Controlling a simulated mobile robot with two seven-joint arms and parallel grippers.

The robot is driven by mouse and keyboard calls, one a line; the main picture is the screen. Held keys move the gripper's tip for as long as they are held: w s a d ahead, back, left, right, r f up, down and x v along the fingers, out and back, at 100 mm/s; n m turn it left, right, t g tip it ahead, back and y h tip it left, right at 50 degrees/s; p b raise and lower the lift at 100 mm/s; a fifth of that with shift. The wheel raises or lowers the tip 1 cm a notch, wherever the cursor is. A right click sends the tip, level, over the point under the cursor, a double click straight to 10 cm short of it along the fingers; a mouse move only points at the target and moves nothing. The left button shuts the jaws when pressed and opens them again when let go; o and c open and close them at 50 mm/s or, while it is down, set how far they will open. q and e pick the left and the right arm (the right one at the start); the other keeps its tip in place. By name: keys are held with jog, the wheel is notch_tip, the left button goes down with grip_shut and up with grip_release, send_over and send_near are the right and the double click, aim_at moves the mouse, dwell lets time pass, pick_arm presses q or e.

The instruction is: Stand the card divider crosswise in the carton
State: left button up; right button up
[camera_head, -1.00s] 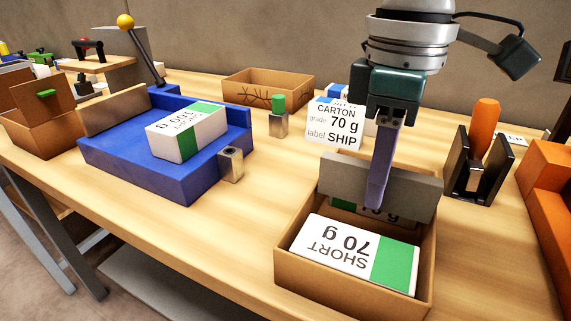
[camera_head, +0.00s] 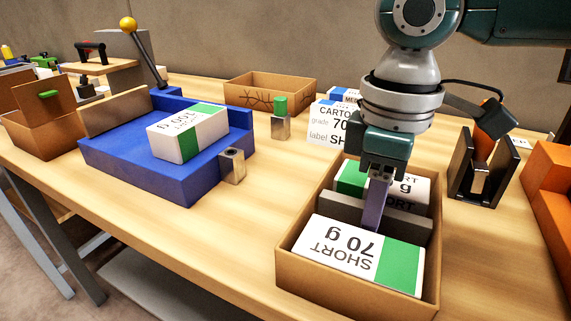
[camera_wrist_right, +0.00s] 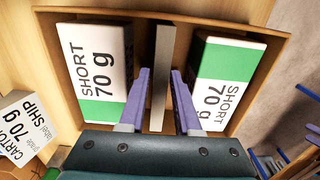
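The grey card divider (camera_head: 345,212) stands upright across the inside of the brown carton (camera_head: 284,256), between two reams. The near ream (camera_head: 345,250), marked SHORT 70 g, lies in front of it. The far ream (camera_head: 351,178) is partly hidden behind my arm. My right gripper (camera_head: 374,212) is over the divider, pointing down. In the right wrist view the purple fingers (camera_wrist_right: 161,80) straddle the divider (camera_wrist_right: 162,60), with a thin gap seeming to show on each side. My left gripper is not in view.
A white label card (camera_head: 324,124) reading CARTON, 70 g, SHIP stands behind the carton. A blue jig (camera_head: 120,163) holding a ream is at left. A black holder (camera_head: 476,172) and orange block (camera_head: 552,195) are at right.

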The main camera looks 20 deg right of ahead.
notch_tip(320, 180, up, 12)
jog(key=p, duration=0.2)
jog(key=shift+r+p, duration=0.2)
jog(key=shift+p, duration=0.1)
